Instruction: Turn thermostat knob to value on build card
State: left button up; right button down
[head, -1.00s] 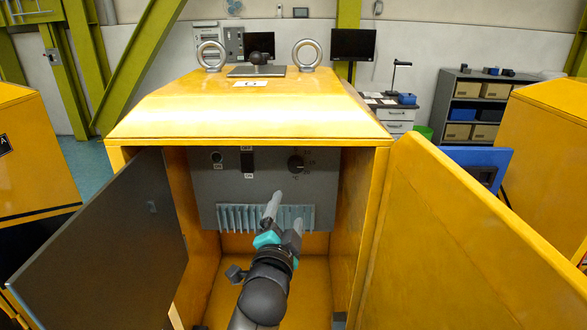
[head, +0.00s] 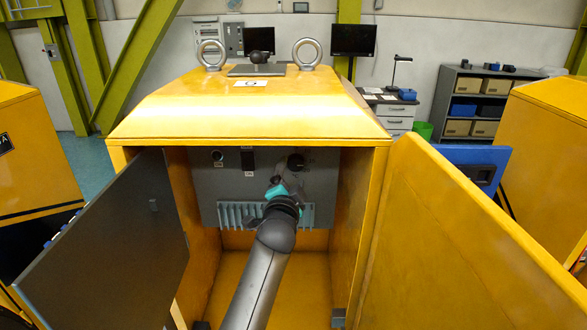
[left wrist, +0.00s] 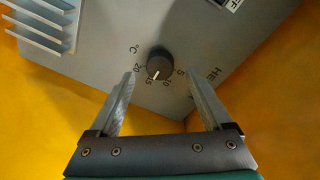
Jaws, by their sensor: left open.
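The thermostat knob (head: 296,161) is a dark round dial on the grey panel (head: 230,190) inside the yellow cabinet. In the left wrist view the knob (left wrist: 159,66) has a white pointer line directed toward the 15 mark, on a scale with 5, 10, 15 and 20 and a °C sign. My left gripper (head: 281,186) is open, just below the knob in the head view. In the left wrist view its two fingertips (left wrist: 162,77) are on either side of the knob, with gaps; contact does not show. I cannot make out a build card. My right gripper is not in view.
The cabinet's dark left door (head: 110,240) and yellow right door (head: 470,235) stand open, flanking my arm. A finned grey heat sink (head: 235,214) sits low on the panel. A round fitting (head: 217,156) and a dark switch (head: 247,160) are left of the knob.

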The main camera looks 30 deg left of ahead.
aim_at(294, 166)
pick_arm(q)
jog(key=shift+x, duration=1.8)
grip_shut()
